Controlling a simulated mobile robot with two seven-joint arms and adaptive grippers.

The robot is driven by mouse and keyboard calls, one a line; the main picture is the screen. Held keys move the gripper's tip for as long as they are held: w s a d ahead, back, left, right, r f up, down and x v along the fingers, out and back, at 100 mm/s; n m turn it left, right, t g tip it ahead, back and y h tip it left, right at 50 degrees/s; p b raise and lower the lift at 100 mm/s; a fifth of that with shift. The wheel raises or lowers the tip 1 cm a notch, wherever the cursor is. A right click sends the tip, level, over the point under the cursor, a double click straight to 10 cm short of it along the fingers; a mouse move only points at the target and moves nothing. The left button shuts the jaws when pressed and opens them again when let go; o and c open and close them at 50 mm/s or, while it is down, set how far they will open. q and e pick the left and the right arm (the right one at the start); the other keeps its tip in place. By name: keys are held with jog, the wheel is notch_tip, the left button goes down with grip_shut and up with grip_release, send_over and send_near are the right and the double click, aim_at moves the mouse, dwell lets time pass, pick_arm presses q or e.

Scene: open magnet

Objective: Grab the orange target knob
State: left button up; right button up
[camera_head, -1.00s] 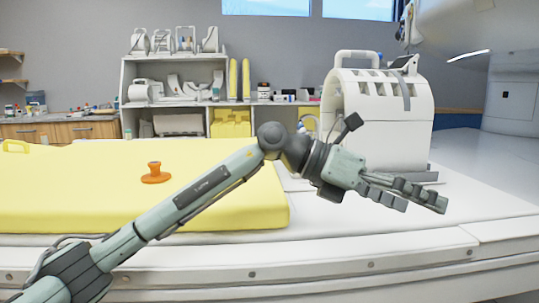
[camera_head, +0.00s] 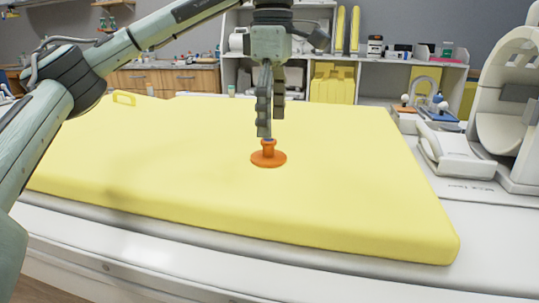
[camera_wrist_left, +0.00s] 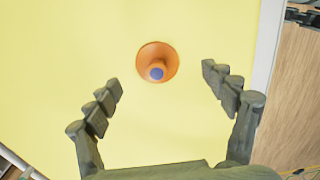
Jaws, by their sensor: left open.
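The orange target knob (camera_head: 268,156) stands upright on the yellow mattress (camera_head: 160,190), with a wide round base and a narrow stem. In the left wrist view the knob (camera_wrist_left: 157,64) shows from above with a blue spot on its top, ahead of the fingertips and between their lines. My left gripper (camera_head: 267,134) points down just above the knob in the head view. Its fingers are apart and empty, and they also show open in the left wrist view (camera_wrist_left: 161,77). I cannot see any contact with the knob. My right gripper is not in view.
A white curved device (camera_head: 505,110) stands at the right beyond the mattress, with a white padded piece (camera_head: 455,155) beside it. Shelves with bottles and yellow pads stand behind. The mattress around the knob is clear, apart from a yellow handle (camera_head: 124,99) at its far left.

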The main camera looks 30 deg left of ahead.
aim_at(268, 140)
pick_arm(q)
jog(key=f, duration=0.2)
jog(key=a+f+b, duration=0.1)
jog(key=f, duration=0.1)
jog(key=shift+w, duration=0.15)
jog(key=shift+f, duration=0.55)
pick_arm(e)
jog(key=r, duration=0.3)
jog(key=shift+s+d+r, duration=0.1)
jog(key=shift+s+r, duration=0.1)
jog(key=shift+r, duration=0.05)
pick_arm(q)
jog(key=shift+c, duration=0.4)
jog(key=shift+f, duration=0.1)
grip_shut()
